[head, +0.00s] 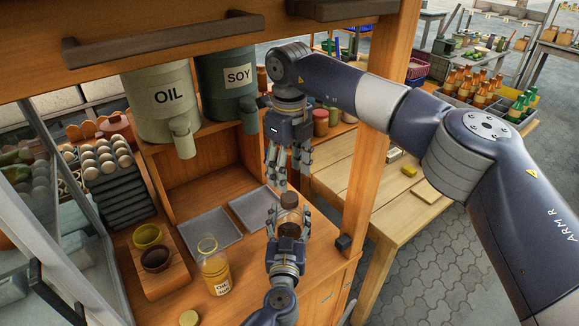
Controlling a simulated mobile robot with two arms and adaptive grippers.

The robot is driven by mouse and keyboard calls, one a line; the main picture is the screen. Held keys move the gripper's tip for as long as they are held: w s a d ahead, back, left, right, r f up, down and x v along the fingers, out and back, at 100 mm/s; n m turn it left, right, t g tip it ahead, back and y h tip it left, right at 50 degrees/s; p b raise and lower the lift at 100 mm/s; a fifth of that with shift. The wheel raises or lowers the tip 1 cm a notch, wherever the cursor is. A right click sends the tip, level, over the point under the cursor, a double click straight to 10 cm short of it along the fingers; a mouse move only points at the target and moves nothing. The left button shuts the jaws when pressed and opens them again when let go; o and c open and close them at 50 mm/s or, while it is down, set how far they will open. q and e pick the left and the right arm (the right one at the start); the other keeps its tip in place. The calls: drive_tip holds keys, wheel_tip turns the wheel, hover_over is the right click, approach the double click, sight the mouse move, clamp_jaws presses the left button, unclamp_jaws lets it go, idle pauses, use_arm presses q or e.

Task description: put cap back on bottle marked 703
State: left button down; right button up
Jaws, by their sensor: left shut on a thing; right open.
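A clear bottle of yellow oil (215,268) stands open on the wooden counter. Its white label reads "OIL" with a number that is too small to read surely. A round yellow cap (189,318) lies on the counter at the bottom edge of the view. My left gripper (288,212) is shut on a small bottle with a dark brown cap (289,200), upright to the right of the oil bottle. The fingers hide most of that bottle and any label. My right gripper (287,178) is open, pointing down just above the brown cap.
Two grey trays (211,235) lie behind the oil bottle. A wooden holder (160,280) with two small bowls stands at left. OIL (160,105) and SOY (226,85) containers hang above. A wooden post (373,180) stands at right.

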sight(289, 196)
drive_tip(key=shift+r+n, duration=0.4)
drive_tip(key=shift+n, duration=0.6)
drive_tip(key=shift+f, duration=0.15)
drive_tip(key=shift+f, duration=3.9)
drive_tip(key=c, duration=1.1)
drive_tip(key=shift+c, duration=0.2)
